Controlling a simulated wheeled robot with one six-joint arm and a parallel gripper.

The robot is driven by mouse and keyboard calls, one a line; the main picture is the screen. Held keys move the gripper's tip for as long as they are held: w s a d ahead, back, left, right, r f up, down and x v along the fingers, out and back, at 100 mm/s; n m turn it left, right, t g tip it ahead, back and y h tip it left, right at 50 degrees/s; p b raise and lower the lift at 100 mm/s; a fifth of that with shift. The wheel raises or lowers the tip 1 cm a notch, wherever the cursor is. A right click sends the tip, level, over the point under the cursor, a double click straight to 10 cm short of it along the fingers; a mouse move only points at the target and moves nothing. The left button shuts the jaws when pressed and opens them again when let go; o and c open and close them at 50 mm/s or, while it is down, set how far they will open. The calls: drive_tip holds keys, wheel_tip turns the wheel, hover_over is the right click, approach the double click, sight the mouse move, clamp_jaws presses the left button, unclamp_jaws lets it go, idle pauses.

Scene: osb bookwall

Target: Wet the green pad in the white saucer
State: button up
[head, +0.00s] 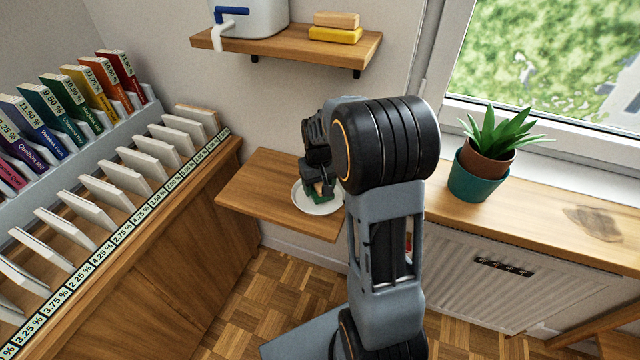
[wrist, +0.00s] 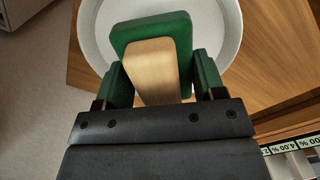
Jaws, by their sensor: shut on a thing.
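The green pad (wrist: 183,29) has a pale wooden block (wrist: 150,68) as its back or handle. My gripper (wrist: 155,85) is shut on this wooden block, one finger on each side. The white saucer (wrist: 232,30) lies behind the pad in the wrist view. In the head view the saucer (head: 301,196) sits on a low wooden shelf, and my gripper (head: 322,187) is over it with the pad (head: 318,200). I cannot tell whether the pad touches the saucer. My arm hides the right part of the saucer. No water can be made out in it.
The wooden shelf (head: 262,180) has bare room left of the saucer. Above is a wall shelf (head: 285,45) with a white container (head: 262,18) with a blue-handled tap, and wooden and yellow blocks. A potted plant (head: 482,165) stands right. A book rack (head: 90,190) fills the left.

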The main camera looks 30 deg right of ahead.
drive_tip(key=shift+f+b, duration=0.7)
drive_tip(key=shift+f, duration=0.4)
drive_tip(key=shift+r, duration=0.2)
idle(0.9)
drive_tip(key=shift+r+p, duration=2.1)
drive_tip(key=shift+r, duration=0.25)
idle(0.4)
drive_tip(key=shift+r+p, duration=1.7)
drive_tip(key=shift+r, duration=0.3)
